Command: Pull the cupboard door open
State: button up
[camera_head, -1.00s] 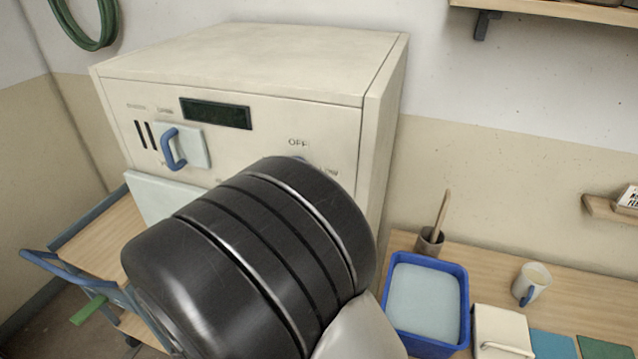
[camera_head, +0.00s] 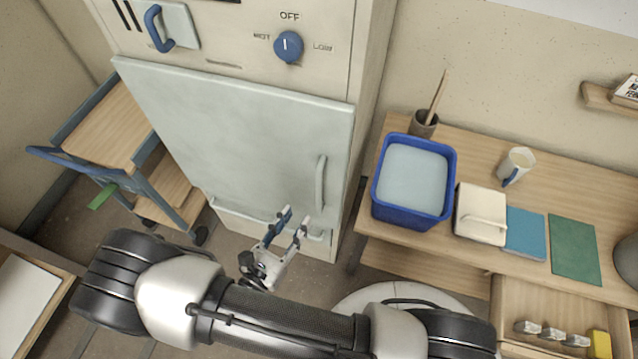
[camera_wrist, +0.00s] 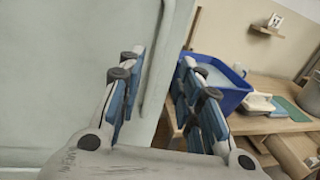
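The cupboard door (camera_head: 240,140) is a large pale grey-green panel on the front of a cream cabinet. It looks shut. Its upright bar handle (camera_head: 320,182) is near the door's right edge. My gripper (camera_head: 294,219) is open and empty, in front of the lower part of the door, below and left of the handle in the head view. In the wrist view the door (camera_wrist: 60,60) fills the left, and the handle (camera_wrist: 160,60) shows beyond and between the two spread fingers (camera_wrist: 163,62). I see no contact with the handle.
A blue dial (camera_head: 288,47) and a small panel with a blue handle (camera_head: 157,28) are above the door. A wooden cart (camera_head: 110,125) stands left. A worktable (camera_head: 470,140) with a blue tub (camera_head: 412,215) stands close on the right. A drawer (camera_head: 510,295) there is open.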

aim_at(317, 187)
jog(key=b+x, duration=0.1)
jog(key=x, duration=1.1)
jog(key=shift+w+d, duration=0.15)
jog(key=shift+c, duration=0.6)
grip_shut()
